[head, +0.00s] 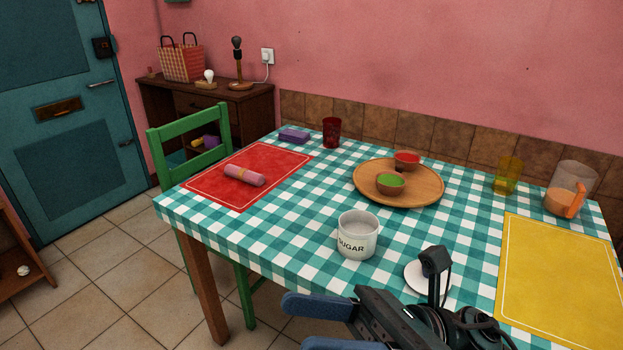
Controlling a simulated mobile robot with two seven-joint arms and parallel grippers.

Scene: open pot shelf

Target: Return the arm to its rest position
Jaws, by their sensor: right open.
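My right gripper (311,325) reaches in at the bottom of the head view, in front of the table's near edge. Its two blue-tipped fingers point left, are apart and hold nothing. The lower finger is cut off by the picture's edge. My left gripper is out of view. A white sugar pot (357,240) stands upright and open on the checked tablecloth, beyond the gripper. A round white piece (414,277), perhaps its lid, lies on the cloth to the right of the pot, partly hidden by my right wrist.
The table (290,244) also holds a red mat (207,185) with a rolled pink cloth (244,175), a wooden tray (420,193) with two bowls, a yellow mat (560,280), glasses and a jug (568,190). A green chair (165,145) stands left. Floor is free at lower left.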

